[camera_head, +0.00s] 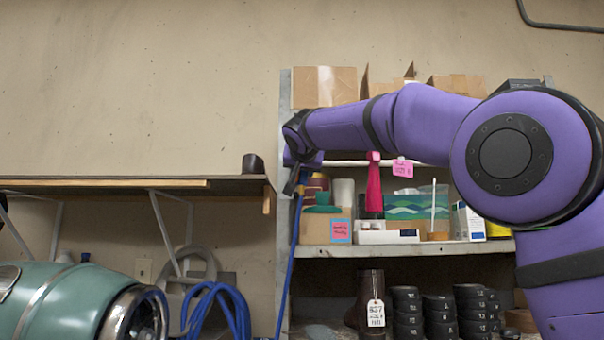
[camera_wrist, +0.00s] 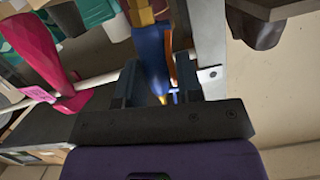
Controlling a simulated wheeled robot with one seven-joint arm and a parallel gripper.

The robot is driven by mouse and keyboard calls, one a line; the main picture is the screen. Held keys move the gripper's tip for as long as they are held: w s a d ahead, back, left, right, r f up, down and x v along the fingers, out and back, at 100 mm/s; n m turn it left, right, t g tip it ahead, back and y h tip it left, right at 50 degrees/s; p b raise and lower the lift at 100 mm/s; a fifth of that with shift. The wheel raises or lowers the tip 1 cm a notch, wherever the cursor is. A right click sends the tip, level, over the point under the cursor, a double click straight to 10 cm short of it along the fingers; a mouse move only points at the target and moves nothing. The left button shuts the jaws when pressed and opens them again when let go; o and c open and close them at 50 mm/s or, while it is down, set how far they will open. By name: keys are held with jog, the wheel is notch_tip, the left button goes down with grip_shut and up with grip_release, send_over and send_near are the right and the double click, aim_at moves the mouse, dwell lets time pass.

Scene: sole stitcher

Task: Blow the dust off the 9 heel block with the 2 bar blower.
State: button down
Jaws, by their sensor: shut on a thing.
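My gripper (camera_head: 297,178) is shut on a blue blower (camera_wrist: 154,58) with a brass-coloured part, between the dark fingers in the wrist view. A blue hose (camera_head: 291,245) hangs down from it in the head view. I cannot read any pressure marking on it. A dark heel block (camera_head: 253,163) stands at the right end of the wooden shelf, left of my gripper and apart from it. It also shows at the upper right of the wrist view (camera_wrist: 255,30). Its number and any dust are too small to tell.
A pink-red tool (camera_head: 374,187) hangs on a bar with a pink tag (camera_head: 403,168), right of my gripper. The metal rack (camera_head: 350,250) holds boxes, a tagged boot (camera_head: 371,297) and stacked black blocks (camera_head: 406,310). A green machine (camera_head: 70,300) stands lower left.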

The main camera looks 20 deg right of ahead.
jog(key=shift+a+r, duration=0.3)
jog(key=shift+a, duration=0.05)
jog(key=shift+s, duration=0.15)
jog(key=shift+f+v, duration=0.2)
jog(key=shift+v, duration=0.95)
jog(key=shift+f+v, duration=0.25)
jog(key=shift+v, duration=0.9)
jog(key=shift+s, duration=0.25)
jog(key=f+v, duration=0.1)
jog(key=v, duration=0.6)
jog(key=shift+s+a, duration=0.3)
jog(key=shift+s, duration=0.05)
jog(key=shift+w+f, duration=0.1)
jog(key=shift+f, duration=0.05)
